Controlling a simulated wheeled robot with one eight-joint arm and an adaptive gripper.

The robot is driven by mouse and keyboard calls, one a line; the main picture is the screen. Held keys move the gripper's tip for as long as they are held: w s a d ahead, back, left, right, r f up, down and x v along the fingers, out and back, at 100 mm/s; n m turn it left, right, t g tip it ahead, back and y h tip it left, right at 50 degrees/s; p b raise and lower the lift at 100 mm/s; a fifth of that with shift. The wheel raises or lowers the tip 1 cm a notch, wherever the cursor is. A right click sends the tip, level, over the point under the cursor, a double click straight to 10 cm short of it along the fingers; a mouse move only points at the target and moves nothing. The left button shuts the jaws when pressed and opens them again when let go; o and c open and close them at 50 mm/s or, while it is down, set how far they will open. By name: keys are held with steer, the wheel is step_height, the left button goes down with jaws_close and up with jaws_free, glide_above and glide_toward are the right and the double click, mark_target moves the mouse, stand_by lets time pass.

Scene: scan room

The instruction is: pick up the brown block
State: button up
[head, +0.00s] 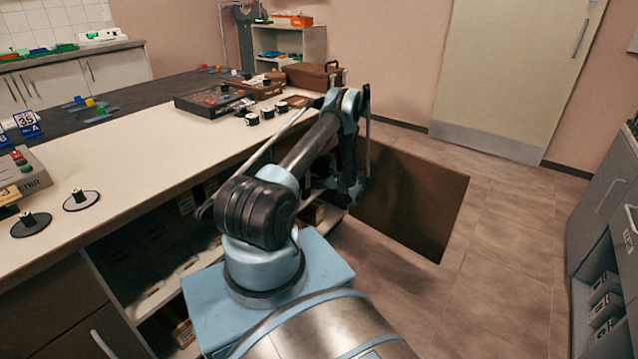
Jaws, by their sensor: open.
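My gripper (345,192) hangs low from the arm, beside the open cabinet under the counter. It is small and partly hidden by my arm, and nothing shows held in it. I cannot tell which is the brown block. My arm and the counter hide part of the cabinet's inside.
The cabinet door (412,200) stands open right of my gripper. The white counter top (130,160) is above the shelves. A brown case (314,76) and a dark tray (212,100) stand on the counter. Grey drawers (606,200) are at far right; the floor between is clear.

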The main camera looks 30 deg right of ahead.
steer(key=c, duration=1.2)
steer(key=shift+o, duration=0.2)
steer(key=shift+s, duration=0.1)
steer(key=shift+s+d, duration=0.35)
steer(key=shift+s, duration=0.3)
steer(key=shift+s+d, duration=0.15)
steer(key=shift+s, duration=0.7)
steer(key=o, duration=1.1)
steer(key=shift+s+d, duration=0.1)
steer(key=shift+o, duration=0.2)
